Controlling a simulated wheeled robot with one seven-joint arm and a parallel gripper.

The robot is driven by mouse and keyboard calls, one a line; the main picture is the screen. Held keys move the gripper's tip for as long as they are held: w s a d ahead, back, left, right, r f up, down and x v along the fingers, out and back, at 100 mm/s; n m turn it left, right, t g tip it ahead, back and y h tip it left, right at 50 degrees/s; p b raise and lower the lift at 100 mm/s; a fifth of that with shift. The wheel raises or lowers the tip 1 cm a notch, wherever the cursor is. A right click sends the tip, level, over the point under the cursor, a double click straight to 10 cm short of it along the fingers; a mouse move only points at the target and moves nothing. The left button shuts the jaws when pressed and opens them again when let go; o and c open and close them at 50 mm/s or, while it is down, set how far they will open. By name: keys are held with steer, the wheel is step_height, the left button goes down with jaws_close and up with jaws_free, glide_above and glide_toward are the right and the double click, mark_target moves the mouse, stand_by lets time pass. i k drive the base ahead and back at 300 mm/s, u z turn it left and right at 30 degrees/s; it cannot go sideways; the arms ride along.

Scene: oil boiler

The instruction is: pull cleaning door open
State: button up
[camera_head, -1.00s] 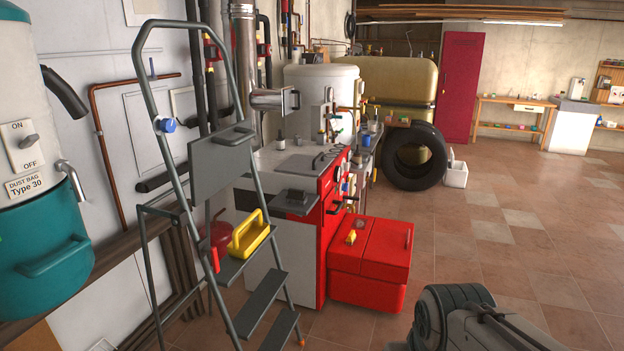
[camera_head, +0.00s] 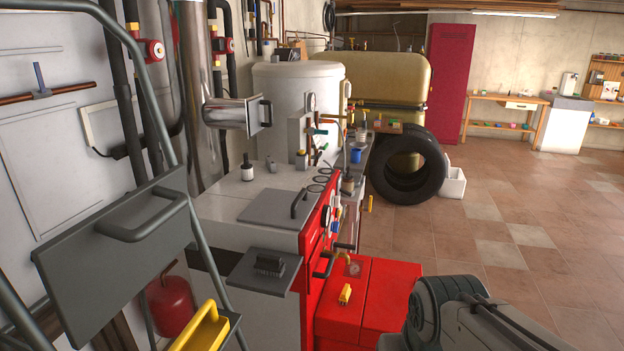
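The oil boiler (camera_head: 248,228) stands in the centre, with a light grey top and a red front (camera_head: 313,230) seen at a steep angle. A flat grey lid with a dark handle (camera_head: 276,205) lies closed on its top. Dark handles (camera_head: 323,265) stick out from the red front. I cannot tell for sure which of these panels is the cleaning door; no panel on the boiler looks visibly open. Part of my arm shows at the bottom right, apart from the boiler. My gripper is not in view.
A grey stepladder (camera_head: 120,240) with a yellow toolbox (camera_head: 205,328) stands close at the left. A red box (camera_head: 375,290) sits on the floor beside the boiler front. A tyre (camera_head: 408,165) stands behind. Tiled floor at the right is open.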

mark_target(272, 208)
steer(key=z, duration=0.2)
steer(key=i, duration=1.35)
steer(key=z, duration=0.2)
